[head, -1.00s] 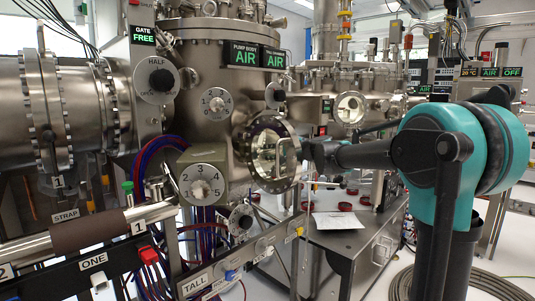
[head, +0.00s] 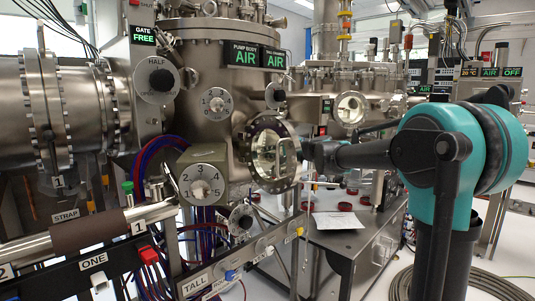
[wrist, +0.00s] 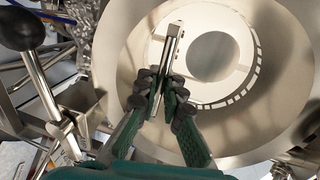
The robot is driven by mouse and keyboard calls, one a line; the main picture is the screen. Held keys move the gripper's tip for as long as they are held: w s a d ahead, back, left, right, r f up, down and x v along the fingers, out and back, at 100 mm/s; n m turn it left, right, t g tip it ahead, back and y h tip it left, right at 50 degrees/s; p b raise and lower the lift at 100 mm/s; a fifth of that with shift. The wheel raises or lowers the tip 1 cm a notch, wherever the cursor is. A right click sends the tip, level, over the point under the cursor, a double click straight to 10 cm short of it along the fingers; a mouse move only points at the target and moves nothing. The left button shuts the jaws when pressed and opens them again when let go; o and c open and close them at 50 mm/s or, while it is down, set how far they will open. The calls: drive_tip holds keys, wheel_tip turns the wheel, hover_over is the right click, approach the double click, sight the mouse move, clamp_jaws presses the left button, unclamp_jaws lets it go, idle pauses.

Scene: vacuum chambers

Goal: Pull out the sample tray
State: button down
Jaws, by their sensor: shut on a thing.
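My gripper (wrist: 163,92) is shut on a narrow, flat metal bar (wrist: 172,45) that runs up from between the fingertips in the wrist view. Behind the bar is a pale plate (wrist: 160,50), which may be part of the sample tray; the tray cannot be made out clearly. A wide round metal port (wrist: 265,100) surrounds these parts, with a grey disc or opening (wrist: 213,55) inside. In the head view my gripper (head: 303,150) is just right of the round flanged port (head: 268,153) on the steel chamber. The held bar is small there.
A lever with a black knob (wrist: 27,30) stands left of my gripper in the wrist view. In the head view a dial box (head: 201,183) sits left of the port. A labelled rail (head: 240,262) crosses below. A bench (head: 345,245) bears a white sheet.

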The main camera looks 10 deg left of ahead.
drive_tip(key=f+v, duration=0.2)
drive_tip(key=v, duration=1.1)
drive_tip(key=f+v, duration=0.3)
drive_tip(key=v, duration=0.9)
drive_tip(key=shift+v, duration=0.85)
drive_tip(key=shift+f, duration=0.1)
drive_tip(key=c, duration=1.9)
unclamp_jaws()
drive_tip(key=shift+w, duration=0.1)
drive_tip(key=shift+d, duration=0.15)
drive_tip(key=v, duration=1.2)
drive_tip(key=s+a+f+n+g+h, duration=0.1)
drive_tip(key=a+f+g, duration=0.1)
drive_tip(key=f, duration=0.6)
drive_tip(key=s+a+f+n+g+h, duration=0.1)
drive_tip(key=s+a+f+h, duration=0.1)
drive_tip(key=f, duration=0.6)
drive_tip(key=s+d+f+n+g+h, duration=0.1)
drive_tip(key=s+f+n+h, duration=0.1)
drive_tip(key=f, duration=0.6)
drive_tip(key=s+d+f+n+h, duration=0.1)
drive_tip(key=s+f+h, duration=0.3)
drive_tip(key=f, duration=0.5)
drive_tip(key=s+d+f+n+g+h, duration=0.1)
drive_tip(key=s+d+f+n+h, duration=0.1)
drive_tip(key=s+f, duration=0.4)
wheel_tip(320, 180, down, 3)
drive_tip(key=shift+s+r+n+g+h, duration=0.1)
drive_tip(key=shift+s+n+g+h, duration=0.15)
drive_tip(key=shift+h, duration=0.45)
